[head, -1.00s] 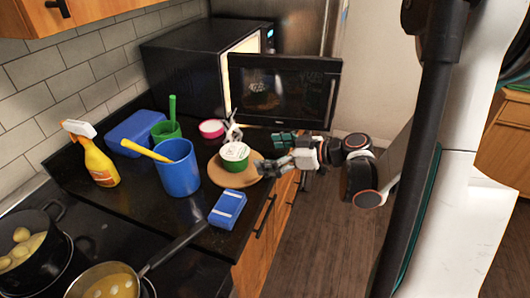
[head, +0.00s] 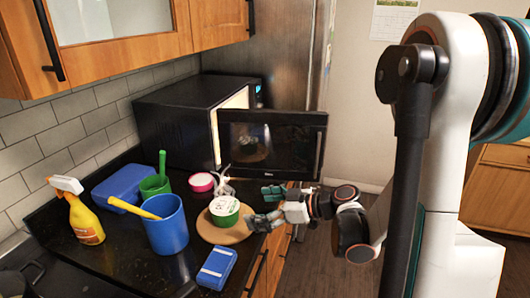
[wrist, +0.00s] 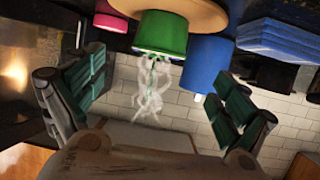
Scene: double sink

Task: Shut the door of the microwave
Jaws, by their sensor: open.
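The black microwave (head: 172,128) stands at the back of the counter in the head view. Its door (head: 270,145) is open, swung out from the lit cavity toward the right. My gripper (head: 264,206) is below and in front of the door, beside a round wooden board, with a visible gap to the door panel. In the wrist view its fingers (wrist: 158,78) are spread apart with nothing held between them. I cannot make out the door in the wrist view.
The wooden board (head: 213,233), a pink-rimmed bowl (head: 201,182) and a small whitish figure (head: 223,187) lie near my gripper. A blue cup (head: 168,232), spray bottle (head: 82,218) and blue packet (head: 216,268) stand further left and front. Floor is free right of the counter.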

